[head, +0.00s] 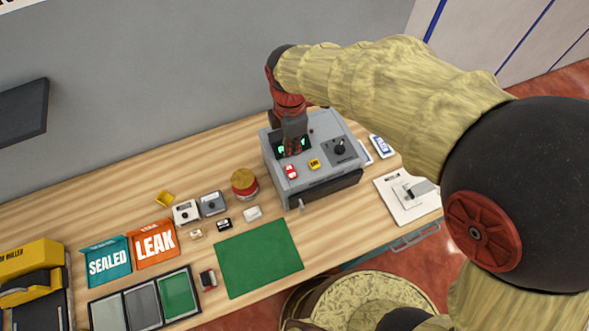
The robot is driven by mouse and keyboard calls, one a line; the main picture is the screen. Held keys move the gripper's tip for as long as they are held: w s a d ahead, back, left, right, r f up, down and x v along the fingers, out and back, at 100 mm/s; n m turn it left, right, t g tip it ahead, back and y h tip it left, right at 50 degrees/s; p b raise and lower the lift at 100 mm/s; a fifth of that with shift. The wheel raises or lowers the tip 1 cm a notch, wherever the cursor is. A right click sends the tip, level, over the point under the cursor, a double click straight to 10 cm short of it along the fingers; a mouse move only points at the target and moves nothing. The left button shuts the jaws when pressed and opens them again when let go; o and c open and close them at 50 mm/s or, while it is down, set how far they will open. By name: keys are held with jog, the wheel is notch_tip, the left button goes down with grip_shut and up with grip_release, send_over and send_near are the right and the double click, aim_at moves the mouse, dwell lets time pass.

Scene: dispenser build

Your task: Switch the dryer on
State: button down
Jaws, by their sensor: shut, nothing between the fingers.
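A grey box-shaped machine (318,174), which looks like the dryer, stands at the back right of the wooden workbench. Its sloped top carries a red switch or button (291,171), a small yellow part (314,164) and a black knob (340,148) on a dark plate. Green lit marks show on a dark display (281,149) behind my fingers. My gripper (292,151) points down over the top's left part, just behind the red switch, and is shut and empty. It hides part of the display. I cannot tell whether the fingertips touch the panel. The panel lettering is too small to read.
A red-and-yellow round part (244,183) stands left of the machine. My arm covers much of the right side.

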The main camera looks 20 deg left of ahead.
aim_at(292, 177)
jog(key=shift+n, duration=0.4)
notch_tip(292, 177, down, 14)
dwell(0.7)
jog(key=shift+s+d+f+b, duration=0.1)
jog(key=shift+f+b, duration=0.35)
jog(key=shift+r, duration=0.1)
jog(key=shift+w+a+r+p, duration=0.3)
jog(key=shift+w+a, duration=0.15)
jog(key=shift+w, duration=0.1)
